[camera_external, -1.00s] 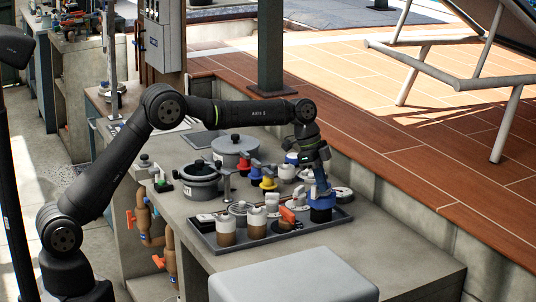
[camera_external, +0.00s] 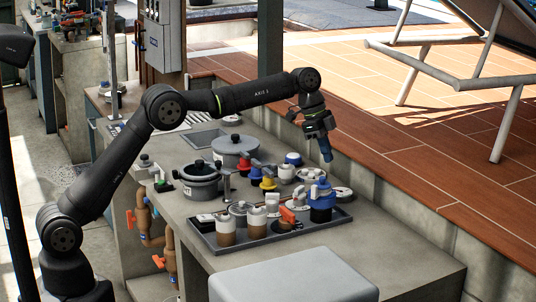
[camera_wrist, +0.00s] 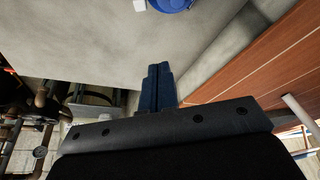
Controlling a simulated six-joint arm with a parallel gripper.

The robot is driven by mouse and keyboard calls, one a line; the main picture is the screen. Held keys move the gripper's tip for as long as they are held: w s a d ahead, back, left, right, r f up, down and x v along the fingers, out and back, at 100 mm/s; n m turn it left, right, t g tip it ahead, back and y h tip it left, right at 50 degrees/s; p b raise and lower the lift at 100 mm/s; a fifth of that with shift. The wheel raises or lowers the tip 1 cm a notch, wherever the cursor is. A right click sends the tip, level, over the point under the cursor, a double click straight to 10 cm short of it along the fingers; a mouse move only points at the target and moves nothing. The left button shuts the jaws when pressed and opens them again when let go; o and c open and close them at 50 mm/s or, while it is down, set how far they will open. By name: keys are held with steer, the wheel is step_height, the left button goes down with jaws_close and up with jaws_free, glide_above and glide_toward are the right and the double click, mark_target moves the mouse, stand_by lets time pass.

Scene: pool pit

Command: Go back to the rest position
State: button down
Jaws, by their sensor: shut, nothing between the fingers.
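My gripper (camera_external: 326,150) is raised above the right rear part of the concrete counter (camera_external: 400,253), near its edge by the wooden deck. Its blue fingers are shut together with nothing between them. They also show closed in the wrist view (camera_wrist: 158,88). A blue-capped dark container (camera_external: 321,206) stands in the right end of the grey tray (camera_external: 262,245), below the gripper and apart from it. Part of a blue thing (camera_wrist: 170,4) shows at the top of the wrist view.
The tray also holds several brown-and-white jars (camera_external: 256,223) and an orange-handled valve (camera_external: 288,215). Behind it stand grey pots (camera_external: 234,148) and small colored-cap pieces (camera_external: 268,183). A grey box top (camera_external: 292,281) is in front. The wooden deck (camera_external: 420,140) borders the counter.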

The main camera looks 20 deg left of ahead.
steer(key=shift+a+r, duration=0.15)
steer(key=shift+r, duration=0.15)
step_height(320, 180, down, 9)
steer(key=shift+w+a+f, duration=0.1)
steer(key=shift+f, duration=0.1)
steer(key=shift+a, duration=0.3)
steer(key=shift+s+a, duration=0.25)
steer(key=shift+s, duration=0.25)
